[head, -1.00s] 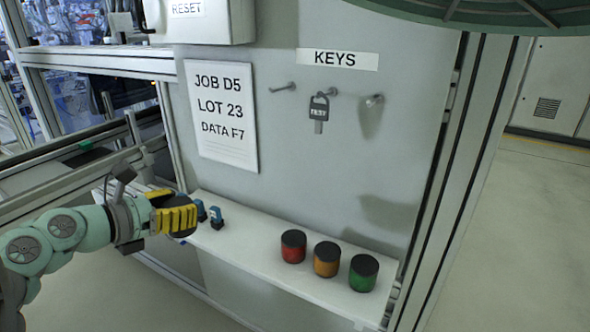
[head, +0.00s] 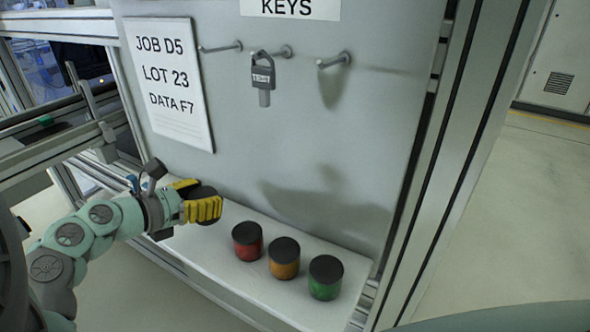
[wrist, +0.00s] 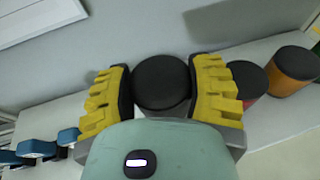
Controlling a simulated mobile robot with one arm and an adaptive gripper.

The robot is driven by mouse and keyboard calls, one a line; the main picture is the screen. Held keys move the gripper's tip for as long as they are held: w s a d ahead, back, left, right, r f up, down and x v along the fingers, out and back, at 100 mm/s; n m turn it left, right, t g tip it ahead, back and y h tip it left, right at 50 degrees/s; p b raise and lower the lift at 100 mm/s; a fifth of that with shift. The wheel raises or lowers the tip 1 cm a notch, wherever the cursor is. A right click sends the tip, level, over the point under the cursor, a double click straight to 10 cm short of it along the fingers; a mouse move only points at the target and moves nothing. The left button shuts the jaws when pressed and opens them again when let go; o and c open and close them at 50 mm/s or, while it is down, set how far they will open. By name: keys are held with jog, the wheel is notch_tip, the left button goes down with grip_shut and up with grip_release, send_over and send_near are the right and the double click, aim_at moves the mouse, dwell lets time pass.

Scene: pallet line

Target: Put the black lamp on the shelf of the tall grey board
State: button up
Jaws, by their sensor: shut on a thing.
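My gripper (head: 200,202) has yellow padded fingers and is shut on the black lamp (wrist: 161,82). In the wrist view the lamp's dark round top sits between the two fingers; its lower part is hidden. The tall grey board (head: 300,130) stands upright, with a white shelf (head: 215,262) along its foot. My gripper holds the lamp over the shelf, to the left of a red lamp (head: 247,243). I cannot tell whether the held lamp touches the shelf.
Red, orange (head: 284,262) and green (head: 325,282) lamps with black tops stand in a row on the shelf. Small blue items (wrist: 38,148) lie at the shelf's left part. A key (head: 263,80) hangs on a middle hook. A job sheet (head: 168,85) is on the board.

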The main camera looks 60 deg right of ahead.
jog(key=shift+d+f, duration=0.1)
jog(key=shift+f, duration=2.1)
jog(key=shift+f+b, duration=0.25)
jog(key=shift+b, duration=0.1)
jog(key=o, duration=1.2)
jog(key=shift+r, duration=0.1)
jog(key=shift+r, duration=0.1)
